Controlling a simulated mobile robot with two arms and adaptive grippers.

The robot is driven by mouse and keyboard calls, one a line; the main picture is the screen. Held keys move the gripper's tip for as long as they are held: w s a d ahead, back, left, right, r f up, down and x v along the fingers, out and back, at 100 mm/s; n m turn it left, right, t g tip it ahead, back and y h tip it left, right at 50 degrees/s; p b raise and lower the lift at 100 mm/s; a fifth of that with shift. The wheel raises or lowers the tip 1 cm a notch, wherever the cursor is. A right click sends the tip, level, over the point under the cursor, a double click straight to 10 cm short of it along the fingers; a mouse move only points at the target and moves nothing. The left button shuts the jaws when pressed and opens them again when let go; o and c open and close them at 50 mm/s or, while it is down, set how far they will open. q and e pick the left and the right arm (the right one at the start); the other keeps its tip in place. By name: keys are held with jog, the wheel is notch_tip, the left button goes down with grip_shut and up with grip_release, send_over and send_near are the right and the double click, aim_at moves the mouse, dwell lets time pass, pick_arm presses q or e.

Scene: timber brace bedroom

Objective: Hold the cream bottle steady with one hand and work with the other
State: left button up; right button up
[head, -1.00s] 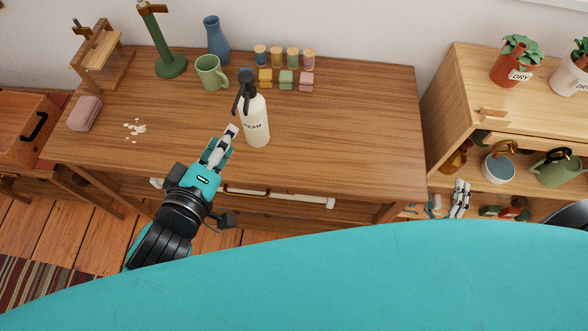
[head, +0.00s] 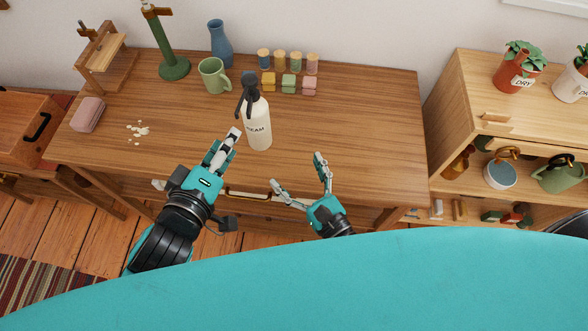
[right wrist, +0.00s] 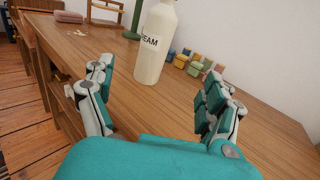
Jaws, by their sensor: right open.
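The cream bottle (head: 257,128) stands upright on the wooden desk (head: 360,120), white with a dark pump head and a black-lettered label. In the right wrist view the bottle (right wrist: 154,50) shows beyond the fingers, its top cut off. My left gripper (head: 224,147) is just left of the bottle, fingers pointing towards it. Its fingers overlap edge-on, so I cannot tell how far they are apart or whether they touch the bottle. My right gripper (head: 298,172) is open and empty over the desk's front edge, right of and nearer than the bottle.
A green mug (head: 213,78), blue vase (head: 220,45), green stand (head: 172,66) and several small coloured blocks and jars (head: 288,82) stand behind the bottle. A pink block (head: 87,114) lies left. The desk's right side is clear. A shelf (head: 470,90) with plants stands right.

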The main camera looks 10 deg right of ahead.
aim_at(263, 129)
jog(key=shift+w+a, duration=0.35)
jog(key=shift+a, duration=0.2)
jog(key=x, duration=1.6)
jog(key=shift+w+a, duration=0.1)
jog(key=shift+w, duration=0.05)
jog(key=shift+c, duration=0.4)
